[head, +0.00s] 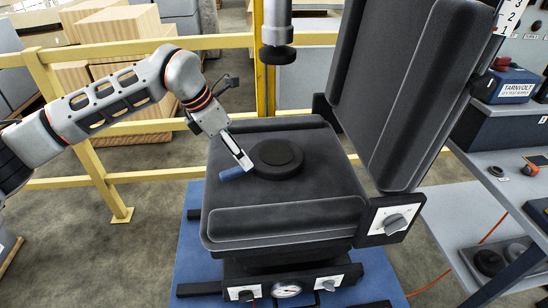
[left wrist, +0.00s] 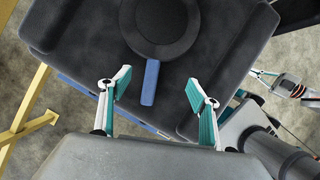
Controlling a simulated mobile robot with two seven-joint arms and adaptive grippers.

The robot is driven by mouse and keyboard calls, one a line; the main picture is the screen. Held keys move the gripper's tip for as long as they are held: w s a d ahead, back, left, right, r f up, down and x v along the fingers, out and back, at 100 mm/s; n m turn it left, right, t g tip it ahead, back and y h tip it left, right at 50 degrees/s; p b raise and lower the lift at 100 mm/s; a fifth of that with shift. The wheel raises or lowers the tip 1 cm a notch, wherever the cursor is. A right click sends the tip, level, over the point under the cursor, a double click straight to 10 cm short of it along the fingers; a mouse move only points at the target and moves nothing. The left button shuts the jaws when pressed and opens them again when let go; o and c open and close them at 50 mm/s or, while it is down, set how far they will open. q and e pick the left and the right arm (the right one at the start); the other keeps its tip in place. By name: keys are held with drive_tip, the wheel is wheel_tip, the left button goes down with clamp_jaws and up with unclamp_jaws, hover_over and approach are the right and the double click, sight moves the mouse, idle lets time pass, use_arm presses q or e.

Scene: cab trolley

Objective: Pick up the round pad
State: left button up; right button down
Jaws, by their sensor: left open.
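The round pad is a black disc (head: 277,158) with a smaller raised disc in its middle. It lies flat on the dark seat cushion (head: 325,175), and a blue tab sticks out from its edge. In the left wrist view the pad (left wrist: 160,25) is at the top, its blue tab (left wrist: 150,82) pointing down towards me. My left gripper (head: 238,160) is open by the tab. In the left wrist view its fingers (left wrist: 156,90) are spread with the tab's end between them in the picture; contact cannot be told. A small teal-fingered gripper, seemingly my right one (left wrist: 264,76), shows at the right edge.
The upright backrest (head: 390,85) rises right of the pad. A yellow railing (head: 115,50) runs behind the seat. A grey shelf bench (head: 490,190) with parts stands on the right. A knob box (head: 393,220) sits beside the seat.

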sight(262, 163)
use_arm(q)
drive_tip(key=shift+w+a+f, duration=0.1)
drive_tip(key=shift+w+a, duration=0.25)
drive_tip(key=shift+a, duration=0.05)
drive_tip(key=shift+d+f, duration=0.1)
drive_tip(key=shift+f, duration=0.25)
drive_tip(key=x, duration=0.3)
drive_tip(key=b+x, duration=0.1)
drive_tip(key=x, duration=0.2)
drive_tip(key=shift+w+d+f, duration=0.15)
drive_tip(key=shift+w+f, duration=0.05)
drive_tip(key=shift+w, duration=0.1)
drive_tip(key=shift+w+f+b, duration=0.1)
drive_tip(key=shift+b, duration=0.2)
clamp_jaws()
drive_tip(key=shift+r, duration=0.25)
use_arm(e)
drive_tip(key=shift+w+f, duration=0.2)
drive_tip(key=shift+f, duration=0.1)
